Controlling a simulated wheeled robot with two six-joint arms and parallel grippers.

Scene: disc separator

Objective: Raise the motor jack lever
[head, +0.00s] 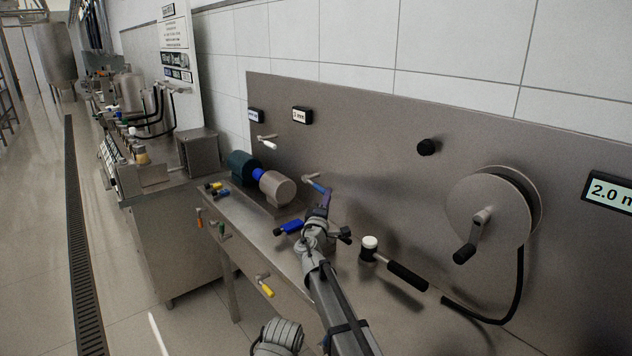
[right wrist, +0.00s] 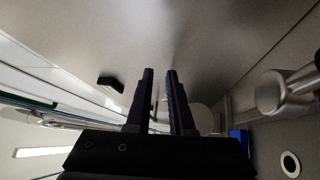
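Several levers show in the head view, and none bears a readable jack label, so I cannot tell which one is the motor jack lever. A lever with a blue handle (head: 317,186) sticks out of the steel back panel beside the motor. My right gripper (head: 325,199) has its dark fingers close to this handle; contact is unclear. In the right wrist view the right gripper (right wrist: 161,75) shows two parallel fingers, a narrow gap apart, with nothing clearly held. My left gripper is out of view.
A white-handled lever (head: 268,143) is on the panel. A blue handle (head: 291,227) lies near my right wrist, with a yellow handle (head: 265,287) on the front. A black-gripped lever (head: 407,276) and a crank wheel (head: 487,213) stand to the right.

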